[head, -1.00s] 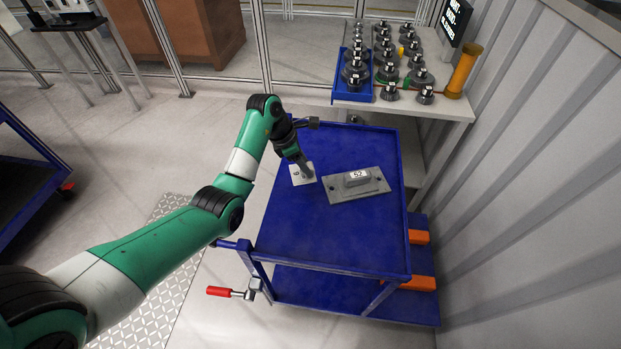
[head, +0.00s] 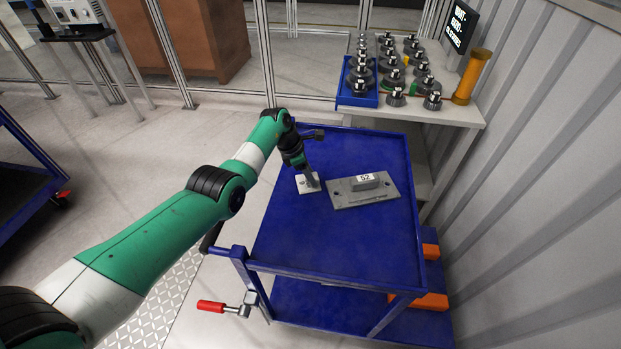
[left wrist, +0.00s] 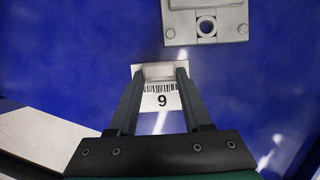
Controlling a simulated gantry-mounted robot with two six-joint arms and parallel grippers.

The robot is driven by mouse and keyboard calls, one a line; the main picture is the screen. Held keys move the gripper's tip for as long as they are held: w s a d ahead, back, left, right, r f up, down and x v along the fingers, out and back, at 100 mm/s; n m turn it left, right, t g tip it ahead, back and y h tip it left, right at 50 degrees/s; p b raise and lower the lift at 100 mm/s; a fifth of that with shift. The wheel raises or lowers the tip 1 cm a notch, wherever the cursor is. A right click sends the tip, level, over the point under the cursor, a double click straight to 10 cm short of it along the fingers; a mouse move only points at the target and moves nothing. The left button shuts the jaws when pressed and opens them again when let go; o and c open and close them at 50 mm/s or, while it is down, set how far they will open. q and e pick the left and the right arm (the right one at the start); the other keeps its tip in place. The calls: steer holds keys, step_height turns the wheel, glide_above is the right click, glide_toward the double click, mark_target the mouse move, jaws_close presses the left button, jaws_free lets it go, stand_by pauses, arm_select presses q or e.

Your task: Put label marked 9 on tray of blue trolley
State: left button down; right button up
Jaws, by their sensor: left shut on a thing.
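The white label marked 9 (left wrist: 162,102) is between the fingers of my left gripper (left wrist: 160,72) in the left wrist view, with a barcode above the number. My left gripper is shut on the label's raised grip. In the head view the label (head: 306,184) is at the left part of the blue trolley's top tray (head: 330,240), below my left gripper (head: 308,178). It looks flat and at or very close to the tray surface; I cannot tell if it touches. My right gripper is not in view.
A grey metal plate with a block marked 52 (head: 364,192) lies on the tray, right of the label. The front of the tray is clear. Behind stands a white table (head: 450,114) with several gear parts, a blue bin (head: 357,98) and an orange cylinder (head: 471,77). A corrugated wall (head: 540,200) is at right.

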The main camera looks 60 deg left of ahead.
mark_target(306, 182)
arm_select(q)
steer(key=shift+w+r, duration=0.1)
steer(key=shift+f, duration=0.2)
steer(key=shift+c, duration=1.7)
jaws_free()
steer(key=p+v, duration=0.3)
steer(key=v, duration=0.2)
steer(key=shift+w+r+p, duration=0.15)
steer(key=shift+w+p, duration=0.05)
steer(key=shift+p, duration=0.1)
steer(key=p+v, duration=0.2)
steer(key=v, duration=0.5)
steer(key=shift+s+p, duration=0.3)
steer(key=shift+p, duration=0.05)
